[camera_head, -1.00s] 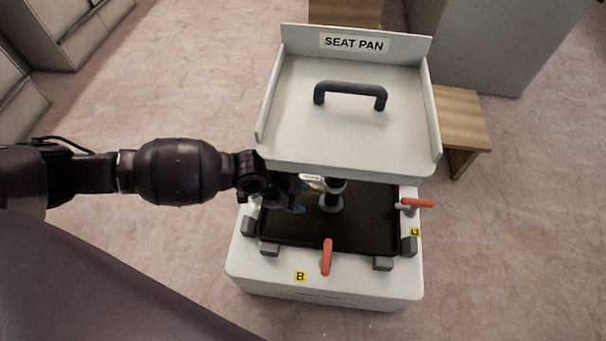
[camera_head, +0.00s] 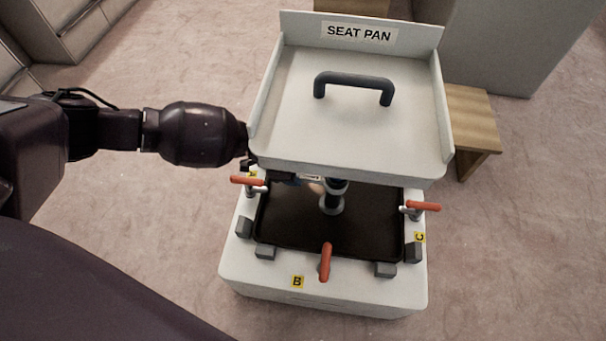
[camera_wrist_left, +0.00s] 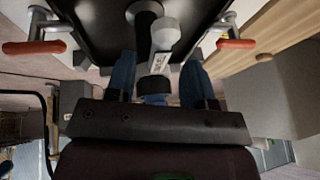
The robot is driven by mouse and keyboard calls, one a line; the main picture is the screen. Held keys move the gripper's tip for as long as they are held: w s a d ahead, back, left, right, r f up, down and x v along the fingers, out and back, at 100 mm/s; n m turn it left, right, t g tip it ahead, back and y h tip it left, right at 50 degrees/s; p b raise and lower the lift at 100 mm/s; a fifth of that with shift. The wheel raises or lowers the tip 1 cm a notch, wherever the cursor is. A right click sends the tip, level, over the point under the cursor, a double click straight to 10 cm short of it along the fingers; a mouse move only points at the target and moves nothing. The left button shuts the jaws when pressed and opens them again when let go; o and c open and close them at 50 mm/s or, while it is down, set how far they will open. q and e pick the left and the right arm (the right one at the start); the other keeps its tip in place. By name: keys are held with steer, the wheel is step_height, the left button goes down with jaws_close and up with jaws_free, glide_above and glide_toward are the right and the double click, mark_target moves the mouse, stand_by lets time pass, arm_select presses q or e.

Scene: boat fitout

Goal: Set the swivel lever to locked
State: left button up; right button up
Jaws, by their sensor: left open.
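The swivel lever (camera_head: 314,179) sticks out left from the post under the seat pan (camera_head: 340,110); only a small pale labelled part of it shows in the head view. In the left wrist view the lever (camera_wrist_left: 160,63) has a pale knob-like root, a white label and a dark and blue end. My left gripper (camera_wrist_left: 158,82) is open, with one blue finger on each side of the lever's outer part. I cannot tell whether the fingers touch it. In the head view the gripper is mostly hidden under the pan's left edge. My right gripper is not in view.
The post (camera_head: 331,198) stands on a dark plate in the white base (camera_head: 340,295). Red clamp handles stand at the left (camera_head: 247,181), front (camera_head: 325,261) and right (camera_head: 423,206). The pan overhangs closely above. A wooden step (camera_head: 470,115) is at right; floor at left is clear.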

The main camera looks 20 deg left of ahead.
mark_target(302, 176)
arm_select(q)
steer(key=shift+b+x, duration=0.45)
steer(key=shift+x, duration=1.2)
steer(key=shift+c, duration=0.4)
jaws_close()
